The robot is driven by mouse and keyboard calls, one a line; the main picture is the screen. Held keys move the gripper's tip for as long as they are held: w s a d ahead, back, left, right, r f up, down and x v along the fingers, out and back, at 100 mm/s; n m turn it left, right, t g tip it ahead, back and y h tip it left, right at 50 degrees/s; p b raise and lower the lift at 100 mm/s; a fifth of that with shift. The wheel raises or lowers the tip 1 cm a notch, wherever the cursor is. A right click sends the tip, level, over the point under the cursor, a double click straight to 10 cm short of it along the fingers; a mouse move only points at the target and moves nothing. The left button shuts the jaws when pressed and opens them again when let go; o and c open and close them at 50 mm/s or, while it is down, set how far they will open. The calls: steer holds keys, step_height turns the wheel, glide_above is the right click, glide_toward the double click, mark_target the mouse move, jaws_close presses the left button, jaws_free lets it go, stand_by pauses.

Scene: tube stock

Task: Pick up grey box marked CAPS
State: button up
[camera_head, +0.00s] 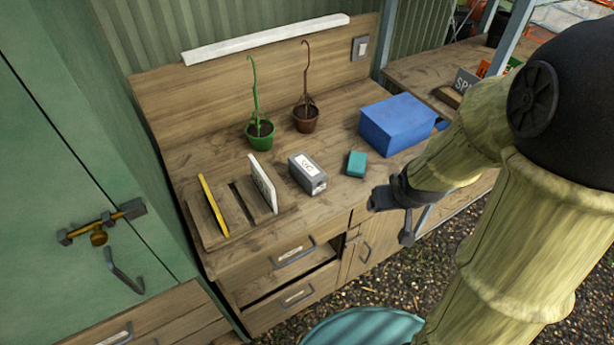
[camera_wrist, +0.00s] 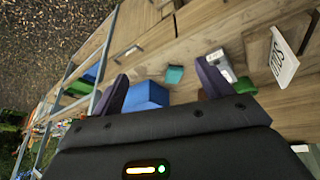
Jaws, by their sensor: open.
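The grey box (camera_head: 307,174) with a white label on top lies on the wooden workbench, between a white card and a small teal block. The label's lettering is too small to read surely. The box also shows in the wrist view (camera_wrist: 221,64), partly hidden behind my right-hand finger. My gripper (camera_head: 391,220) is open and empty, off the bench's front edge, to the right of the box and apart from it. In the wrist view my two fingers (camera_wrist: 162,80) stand wide apart, with the teal block and a blue box showing between them.
The teal block (camera_head: 357,164) and the large blue box (camera_head: 397,125) are right of the grey box. A green pot (camera_head: 260,135) and brown pot (camera_head: 306,118) with tall hooked stems stand behind. The white card (camera_head: 263,183) and yellow panel (camera_head: 213,206) stand upright in a rack at left.

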steer(key=w+a+f+n+t+y+b, duration=0.4)
steer(key=w+a+f+n+t+y, duration=0.1)
steer(key=w+a+f+y, duration=0.2)
steer(key=shift+w+a+f+n+y+b, duration=0.2)
steer(key=shift+w+a+n+y+b, duration=0.2)
steer(key=shift+w+a+y, duration=0.55)
steer(key=shift+a, duration=0.2)
steer(key=p, duration=0.3)
glide_toward(310, 171)
steer(key=shift+h, duration=0.25)
steer(key=x, duration=0.5)
steer(key=shift+w+f, duration=0.1)
steer(key=shift+w, duration=0.1)
steer(key=shift+w+a+f, duration=0.2)
steer(key=shift+w, duration=0.05)
steer(key=shift+p+x, duration=1.05)
steer(key=shift+x, duration=1.55)
steer(key=shift+f, duration=0.2)
